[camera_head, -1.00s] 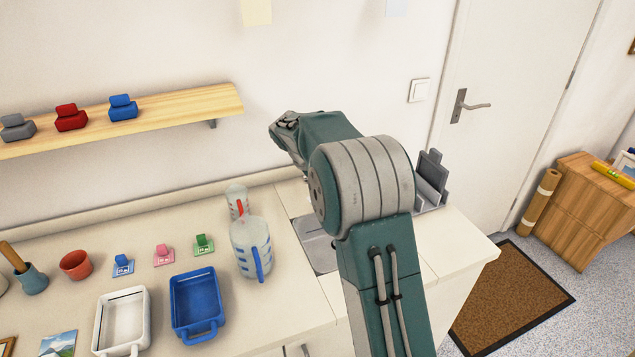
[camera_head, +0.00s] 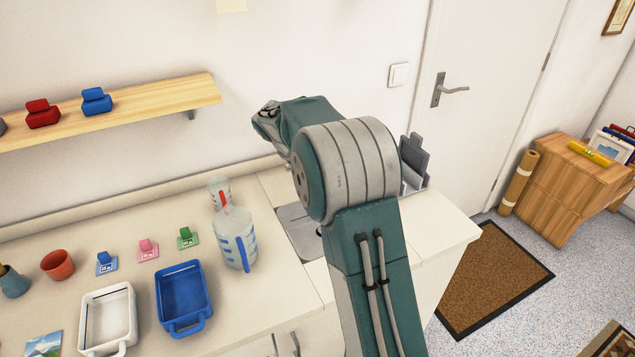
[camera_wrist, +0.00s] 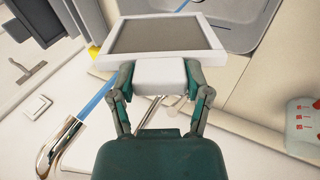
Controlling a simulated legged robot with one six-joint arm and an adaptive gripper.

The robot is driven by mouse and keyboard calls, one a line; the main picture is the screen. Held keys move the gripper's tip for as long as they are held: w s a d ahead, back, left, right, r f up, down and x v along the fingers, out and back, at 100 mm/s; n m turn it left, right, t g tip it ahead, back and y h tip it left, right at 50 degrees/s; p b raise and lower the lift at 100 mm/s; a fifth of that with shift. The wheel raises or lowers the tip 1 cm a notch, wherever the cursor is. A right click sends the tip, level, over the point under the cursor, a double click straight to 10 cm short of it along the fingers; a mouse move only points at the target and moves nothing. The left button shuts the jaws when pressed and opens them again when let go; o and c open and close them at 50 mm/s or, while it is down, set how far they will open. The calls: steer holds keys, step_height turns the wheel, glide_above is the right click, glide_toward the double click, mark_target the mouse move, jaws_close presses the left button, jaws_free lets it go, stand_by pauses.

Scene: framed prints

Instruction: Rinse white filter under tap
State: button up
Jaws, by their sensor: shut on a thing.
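The white filter (camera_wrist: 158,74) is a white frame with a grey panel and a thick white grip block. My gripper (camera_wrist: 160,82) is shut on that block in the wrist view, one finger on each side. The chrome tap (camera_wrist: 62,142) is at the lower left of the wrist view. A blue stream of water (camera_wrist: 98,103) runs from its mouth to the filter, goes out of sight there and shows again above it. I cannot tell whether it touches the filter. In the head view my arm hides the filter, the tap and part of the sink (camera_head: 297,232).
A clear jug with blue marks (camera_head: 236,242) and a red-marked measuring cup (camera_head: 219,189) stand left of the sink. A blue tray (camera_head: 183,292) and a white tray (camera_head: 106,309) stand on the counter. A wooden shelf (camera_head: 160,99) hangs above. Grey holders (camera_head: 413,165) are right of my arm.

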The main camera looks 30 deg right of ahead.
steer(key=shift+w, duration=0.1)
steer(key=shift+w+a, duration=0.1)
steer(key=shift+w, duration=0.4)
steer(key=shift+s, duration=0.15)
steer(key=shift+s, duration=0.45)
steer(key=shift+w, duration=0.15)
stand_by(0.3)
steer(key=shift+w, duration=0.45)
steer(key=shift+s, duration=0.2)
steer(key=shift+s, duration=0.45)
